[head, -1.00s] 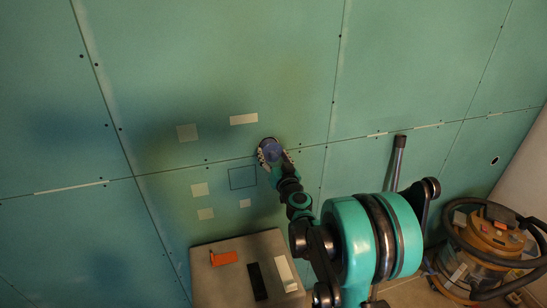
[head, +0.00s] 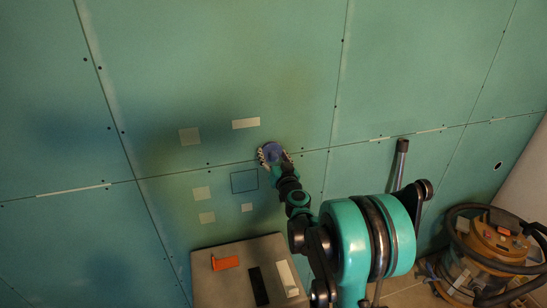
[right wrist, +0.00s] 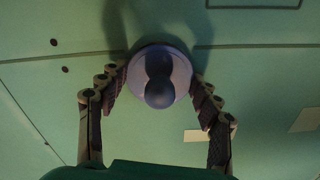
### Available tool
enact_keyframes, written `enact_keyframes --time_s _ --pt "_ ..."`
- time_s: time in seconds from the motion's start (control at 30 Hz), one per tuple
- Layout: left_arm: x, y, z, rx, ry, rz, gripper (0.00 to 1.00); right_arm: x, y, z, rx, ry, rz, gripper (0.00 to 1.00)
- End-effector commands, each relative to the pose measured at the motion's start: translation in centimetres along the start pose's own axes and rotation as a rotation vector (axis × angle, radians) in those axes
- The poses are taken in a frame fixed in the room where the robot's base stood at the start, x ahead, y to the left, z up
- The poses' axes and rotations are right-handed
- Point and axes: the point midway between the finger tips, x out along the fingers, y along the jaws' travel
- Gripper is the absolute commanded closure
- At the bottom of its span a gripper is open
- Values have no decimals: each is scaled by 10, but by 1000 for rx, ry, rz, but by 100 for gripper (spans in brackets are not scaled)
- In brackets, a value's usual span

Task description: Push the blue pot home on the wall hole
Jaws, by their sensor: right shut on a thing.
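The blue pot (head: 270,151) is a small round blue piece at the green wall, just above a horizontal board seam. In the right wrist view the pot (right wrist: 160,62) shows as a pale blue disc with a darker knob facing the camera. My right gripper (head: 274,156) is shut on it, with a ridged finger at each side of its rim in the right wrist view (right wrist: 161,80). The wall hole is not visible, and whether the pot's back touches the wall I cannot tell. My left gripper is out of view.
Pale patches (head: 246,123) and a dark square outline (head: 244,181) are on the wall (head: 230,60) left of the pot. A grey table (head: 233,291) below holds an orange item (head: 225,263), a black bar and a white bar. A vacuum cleaner (head: 488,254) stands right.

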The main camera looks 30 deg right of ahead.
Motion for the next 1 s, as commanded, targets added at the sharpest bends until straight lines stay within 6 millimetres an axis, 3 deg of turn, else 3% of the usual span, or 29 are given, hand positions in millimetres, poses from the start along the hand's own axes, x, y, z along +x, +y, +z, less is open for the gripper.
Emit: enact_keyframes --time_s 0.13,0.17,0.23,0.67,1.0 --pt "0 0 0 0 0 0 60 4 0 0 0 0 0 74" --pt "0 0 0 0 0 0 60 4 0 0 0 0 0 29" --pt "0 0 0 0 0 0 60 3 0 0 0 0 0 12" --pt "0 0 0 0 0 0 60 -5 0 0 0 0 0 12" --pt "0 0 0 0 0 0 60 -75 0 0 0 0 1 12"
